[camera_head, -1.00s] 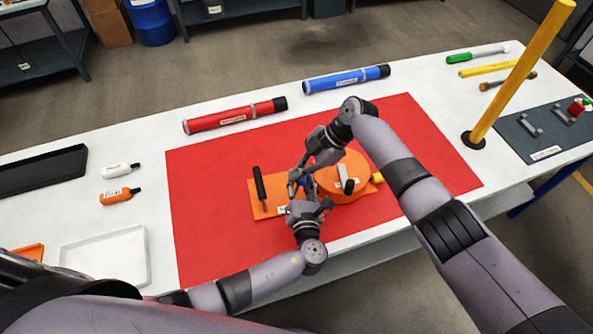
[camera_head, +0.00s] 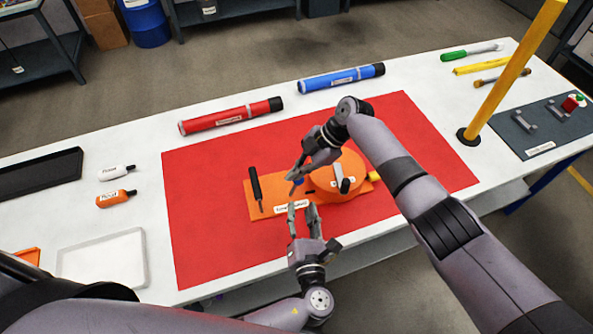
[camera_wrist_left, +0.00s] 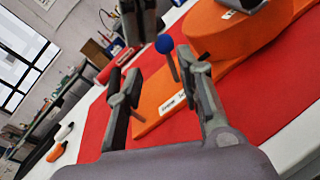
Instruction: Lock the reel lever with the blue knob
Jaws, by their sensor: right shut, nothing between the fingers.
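The orange reel unit has a flat plate (camera_head: 266,203) with a label, and a round reel (camera_head: 335,180) at its right. The blue knob (camera_head: 298,181) is partly hidden by my right gripper in the head view. In the left wrist view the blue knob (camera_wrist_left: 165,44) tops a thin rod beside the reel (camera_wrist_left: 235,35). A black upright handle (camera_head: 256,187) stands at the plate's left. My right gripper (camera_head: 297,178) is shut and empty, close by the knob. My left gripper (camera_head: 301,207) is open and empty at the plate's front edge, short of the knob.
The unit sits on a red mat (camera_head: 210,230). Red (camera_head: 230,117) and blue (camera_head: 341,78) tubes lie behind it. A yellow post (camera_head: 500,90) stands right. A white tray (camera_head: 143,262) and two small bottles lie left. The mat's left part is clear.

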